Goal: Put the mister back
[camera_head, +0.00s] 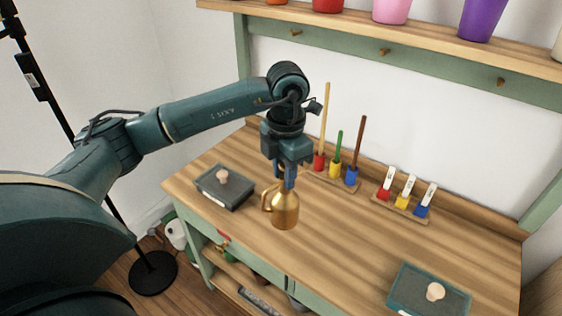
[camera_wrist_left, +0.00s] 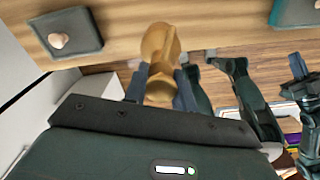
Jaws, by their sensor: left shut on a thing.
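The brass-coloured mister (camera_head: 284,209) has a rounded body and a side handle. My left gripper (camera_head: 287,180) points down and is shut on its upper part. The mister appears to be held above the wooden bench top, near its front edge; the exact gap cannot be told. In the left wrist view the mister (camera_wrist_left: 160,52) sits between the two fingers of the left gripper (camera_wrist_left: 160,88). My right gripper is not in the head view; dark arm parts at the right of the left wrist view do not clearly show its jaws.
Pots line the shelf (camera_head: 400,35) above. The bench centre is clear.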

